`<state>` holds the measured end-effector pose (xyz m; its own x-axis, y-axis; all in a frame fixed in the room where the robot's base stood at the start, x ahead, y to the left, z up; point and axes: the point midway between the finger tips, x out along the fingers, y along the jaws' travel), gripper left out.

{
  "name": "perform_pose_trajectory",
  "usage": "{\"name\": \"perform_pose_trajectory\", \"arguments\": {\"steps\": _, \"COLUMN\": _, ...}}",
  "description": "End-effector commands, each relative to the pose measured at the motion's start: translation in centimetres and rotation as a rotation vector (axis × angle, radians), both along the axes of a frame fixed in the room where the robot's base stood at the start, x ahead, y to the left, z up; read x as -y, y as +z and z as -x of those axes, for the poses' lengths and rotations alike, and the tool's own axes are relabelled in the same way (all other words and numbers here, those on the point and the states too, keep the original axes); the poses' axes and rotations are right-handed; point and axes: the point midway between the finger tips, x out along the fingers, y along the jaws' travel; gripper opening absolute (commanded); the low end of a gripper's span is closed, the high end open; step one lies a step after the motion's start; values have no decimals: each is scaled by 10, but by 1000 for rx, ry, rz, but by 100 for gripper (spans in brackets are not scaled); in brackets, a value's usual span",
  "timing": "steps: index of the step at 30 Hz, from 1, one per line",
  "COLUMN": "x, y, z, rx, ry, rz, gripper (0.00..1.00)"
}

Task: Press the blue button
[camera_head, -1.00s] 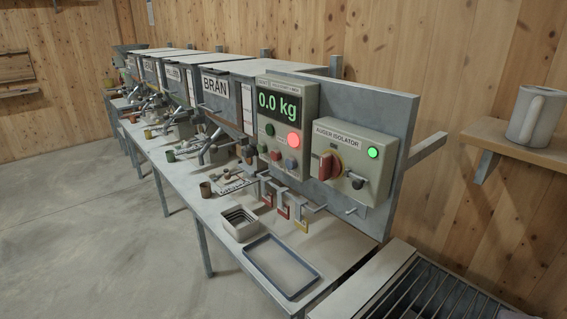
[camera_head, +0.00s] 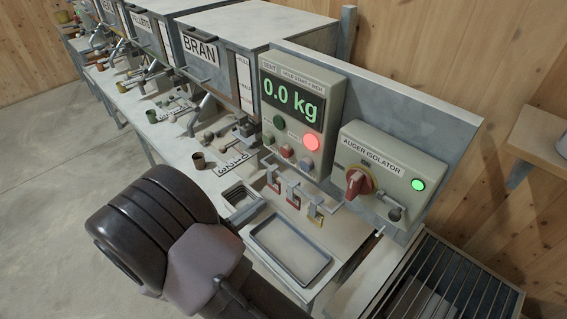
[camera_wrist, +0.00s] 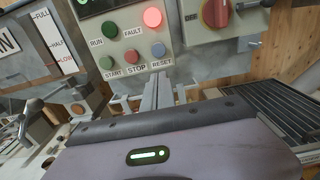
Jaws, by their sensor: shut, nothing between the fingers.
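The blue button (camera_wrist: 158,50), labelled RESET, sits at the right end of a row of three on the beige control panel (camera_wrist: 125,42). In the head view the blue button (camera_head: 306,163) is small, at the panel's lower right. Left of it are the red STOP button (camera_wrist: 132,57) and the green START button (camera_wrist: 106,62). My gripper (camera_wrist: 160,78) is shut and empty in the wrist view, its fingertips just below the RESET label in the picture. I cannot tell the remaining gap.
The lit red FAULT lamp (camera_head: 311,142) is above the buttons. The auger isolator (camera_head: 390,172) with a red knob is to the right. Hooks with coloured tags (camera_head: 292,192) hang below the panel. A shallow tray (camera_head: 290,248) lies on the bench.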

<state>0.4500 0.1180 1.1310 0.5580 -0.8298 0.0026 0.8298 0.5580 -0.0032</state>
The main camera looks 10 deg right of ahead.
Motion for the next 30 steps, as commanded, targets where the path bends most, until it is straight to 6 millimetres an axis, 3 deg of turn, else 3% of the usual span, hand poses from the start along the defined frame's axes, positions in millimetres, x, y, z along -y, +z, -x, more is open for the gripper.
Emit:
{"name": "perform_pose_trajectory", "arguments": {"steps": 10, "x": 7, "y": -1, "z": -5, "rx": 0, "ry": -3, "rz": -2, "gripper": 0}}
{"name": "perform_pose_trajectory", "arguments": {"steps": 24, "x": 90, "y": -2, "z": -58, "rx": 0, "ry": -6, "rz": -4, "gripper": 0}}
{"name": "perform_pose_trajectory", "arguments": {"steps": 30, "x": 112, "y": -1, "z": -74, "rx": 1, "ry": -4, "rz": -4, "gripper": 0}}
